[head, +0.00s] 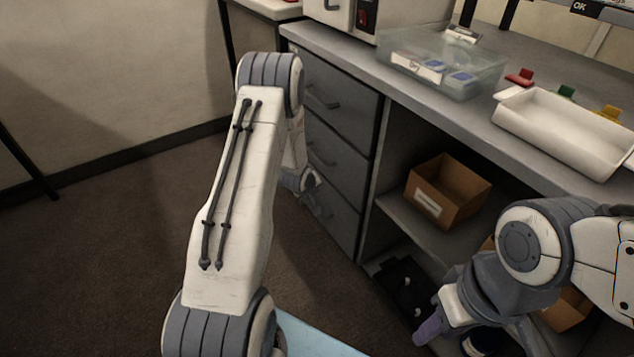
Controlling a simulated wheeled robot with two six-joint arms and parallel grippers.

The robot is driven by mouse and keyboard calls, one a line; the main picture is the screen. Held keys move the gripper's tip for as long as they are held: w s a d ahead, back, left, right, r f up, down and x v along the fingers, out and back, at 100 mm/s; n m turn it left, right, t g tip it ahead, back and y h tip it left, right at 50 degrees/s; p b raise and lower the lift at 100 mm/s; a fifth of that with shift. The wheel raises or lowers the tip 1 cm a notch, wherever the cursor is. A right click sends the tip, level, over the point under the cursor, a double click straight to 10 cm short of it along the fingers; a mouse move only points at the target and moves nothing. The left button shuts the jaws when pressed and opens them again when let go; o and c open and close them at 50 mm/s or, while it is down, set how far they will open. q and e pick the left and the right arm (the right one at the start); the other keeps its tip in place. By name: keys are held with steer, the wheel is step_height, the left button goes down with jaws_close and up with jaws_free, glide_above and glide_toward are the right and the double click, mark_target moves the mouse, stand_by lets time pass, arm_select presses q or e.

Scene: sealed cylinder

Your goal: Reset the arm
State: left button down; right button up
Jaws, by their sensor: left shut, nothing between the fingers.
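My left arm rises from the bottom, bends at a grey elbow, and its forearm hangs down behind the upper arm. My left gripper (318,202) shows only in small part in front of the grey drawers, shut, with nothing seen in it. My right arm comes in from the right and bends down toward the lower left. My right gripper (432,328) is low in front of the open shelf; a purplish tip shows there, and I cannot tell whether its fingers are open or hold something.
A bench (340,60) with drawers (335,95) and an open shelf stands ahead. On it are a clear bin (465,75) and a white tray (560,130). A cardboard box (450,185) sits on the shelf. The floor at left is clear.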

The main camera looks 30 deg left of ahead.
arm_select(q)
steer(key=shift+s+d+r, duration=0.1)
steer(key=shift+s+r, duration=0.05)
steer(key=s+d+r+m+g+h, duration=0.1)
steer(key=s+d+r+m+g, duration=0.1)
steer(key=s+d+r+m, duration=0.6)
steer(key=s+d+r+m+g+h, duration=0.1)
steer(key=s+d+r, duration=0.2)
steer(key=d+r, duration=0.9)
steer(key=s+d+r+m+g, duration=0.1)
steer(key=s+d+r+m, duration=0.15)
steer(key=s, duration=0.65)
steer(key=s+d+r+m+g, duration=0.15)
steer(key=s+d+m, duration=0.25)
steer(key=s, duration=0.4)
steer(key=s+d+r+m+g, duration=0.2)
steer(key=s+d+m, duration=0.1)
steer(key=s, duration=0.6)
step_height(320, 180, up, 29)
steer(key=w+p, duration=0.1)
steer(key=p, duration=2.9)
steer(key=shift+a+f, duration=0.15)
steer(key=shift+a, duration=0.05)
